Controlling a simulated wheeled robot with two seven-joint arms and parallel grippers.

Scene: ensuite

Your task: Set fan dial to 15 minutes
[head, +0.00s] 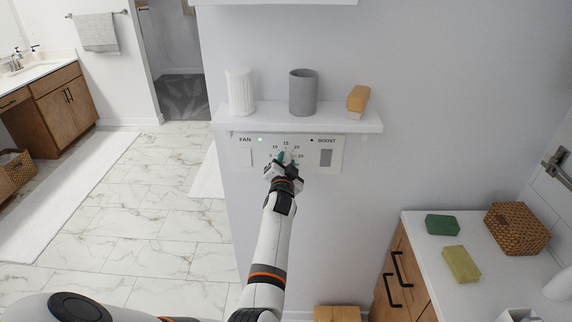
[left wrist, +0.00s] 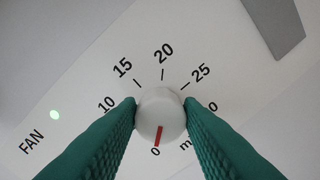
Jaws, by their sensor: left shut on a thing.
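The fan dial is a round white knob (left wrist: 160,115) with a red mark, seen in the left wrist view. The red mark points down at the 0. The numbers 10, 15, 20 and 25 show around it, with 15 above and left of the knob; the 5 is hidden. My left gripper (left wrist: 163,110) is shut on the knob, one green finger on each side. In the head view my left gripper (head: 286,160) is at the white wall panel (head: 324,169) and hides the knob.
A green light (left wrist: 55,115) is lit by the word FAN. A grey rocker (head: 325,157) is under BOOST. Just above the panel, a white shelf (head: 350,125) holds a white ribbed cup (head: 240,90), a grey cup (head: 303,92) and a wooden brush (head: 358,99). A counter (head: 412,224) stands lower right.

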